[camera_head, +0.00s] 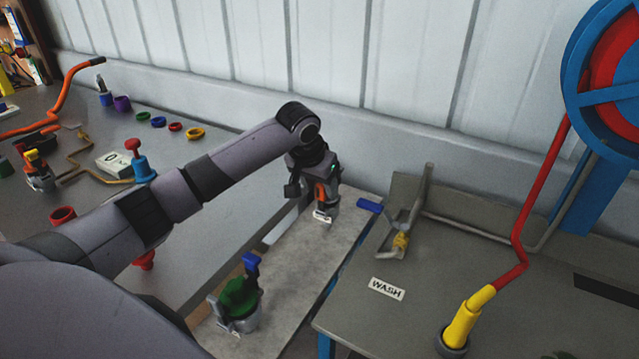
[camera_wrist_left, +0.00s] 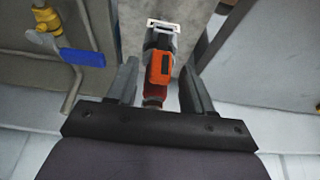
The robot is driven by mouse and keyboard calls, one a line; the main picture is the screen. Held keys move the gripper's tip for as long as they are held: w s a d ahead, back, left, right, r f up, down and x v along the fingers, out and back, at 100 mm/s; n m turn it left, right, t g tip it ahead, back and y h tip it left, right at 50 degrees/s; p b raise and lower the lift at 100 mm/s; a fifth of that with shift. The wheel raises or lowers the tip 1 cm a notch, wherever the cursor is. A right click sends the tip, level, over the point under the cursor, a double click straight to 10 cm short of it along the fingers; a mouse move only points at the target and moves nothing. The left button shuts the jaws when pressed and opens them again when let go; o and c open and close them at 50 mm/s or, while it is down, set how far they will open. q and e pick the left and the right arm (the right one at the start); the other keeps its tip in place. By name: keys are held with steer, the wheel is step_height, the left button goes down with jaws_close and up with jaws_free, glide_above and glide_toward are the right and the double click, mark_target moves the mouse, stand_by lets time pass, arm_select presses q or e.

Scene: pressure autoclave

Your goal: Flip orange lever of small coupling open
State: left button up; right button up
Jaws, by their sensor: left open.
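The small coupling (camera_head: 324,214) stands at the far part of a narrow grey bench, beneath my left gripper (camera_head: 318,188). Its orange lever (camera_head: 320,193) is partly hidden by the gripper in the head view. In the left wrist view, the orange lever (camera_wrist_left: 160,68) lies between the two fingers of my left gripper (camera_wrist_left: 158,78), with visible gaps on both sides. The coupling there shows a grey body, a pale bracket (camera_wrist_left: 163,25) at its far end and a red part (camera_wrist_left: 153,95) nearer me. My left gripper is open. My right gripper is out of view.
A blue valve handle (camera_head: 369,206) sits right of the gripper, beside the wash table (camera_head: 460,285); it also shows in the left wrist view (camera_wrist_left: 82,57). A green coupling with a blue lever (camera_head: 240,296) stands nearer on the bench (camera_head: 290,270). A wall closes off the back.

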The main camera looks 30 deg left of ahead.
arm_select(q)
steer(key=shift+c, duration=0.3)
jaws_close()
